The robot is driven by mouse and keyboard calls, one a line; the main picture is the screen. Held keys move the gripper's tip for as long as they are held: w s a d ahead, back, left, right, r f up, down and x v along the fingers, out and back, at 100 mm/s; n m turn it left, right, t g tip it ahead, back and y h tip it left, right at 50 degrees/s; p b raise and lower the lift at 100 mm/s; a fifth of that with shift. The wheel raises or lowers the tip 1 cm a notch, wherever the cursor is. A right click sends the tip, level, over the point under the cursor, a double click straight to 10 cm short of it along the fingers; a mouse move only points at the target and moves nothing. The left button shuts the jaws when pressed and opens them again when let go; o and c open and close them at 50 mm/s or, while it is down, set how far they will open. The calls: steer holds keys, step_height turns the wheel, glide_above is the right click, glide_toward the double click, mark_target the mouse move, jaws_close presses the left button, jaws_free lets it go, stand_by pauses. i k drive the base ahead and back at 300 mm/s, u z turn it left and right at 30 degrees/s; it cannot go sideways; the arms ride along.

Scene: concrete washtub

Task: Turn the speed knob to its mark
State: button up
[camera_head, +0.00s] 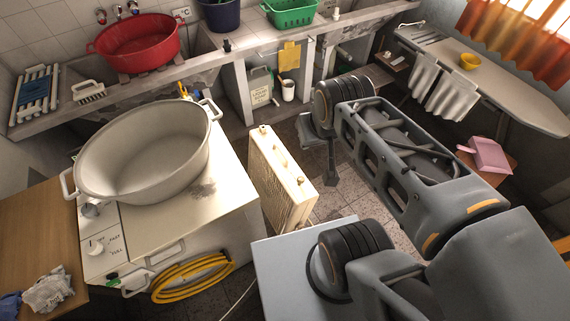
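A white round knob (95,248) is on the control panel (105,270) at the front left corner of the cream appliance (215,185). Small dark lettering stands to its right, one word looking like "FAST"; I cannot make out which way the knob points or a clear mark. A second, greyish knob (91,209) sits farther back, partly under the basin's rim. My gripper (331,175) hangs in the middle of the view, pointing down beyond the cream radiator, well right of the knobs and touching nothing visible. Its fingers are dark and small, and their opening is unclear.
A large grey basin (150,150) rests on the appliance, above the panel. A yellow hose (190,280) hangs on its front. A cream radiator (277,180) stands between it and my arm. A wooden table (35,235) with crumpled cloths (50,290) is at left.

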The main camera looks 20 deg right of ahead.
mark_target(300, 179)
steer(key=z, duration=0.05)
steer(key=k, duration=0.5)
steer(key=z, duration=1.95)
steer(key=i, duration=0.75)
steer(key=u, duration=2.85)
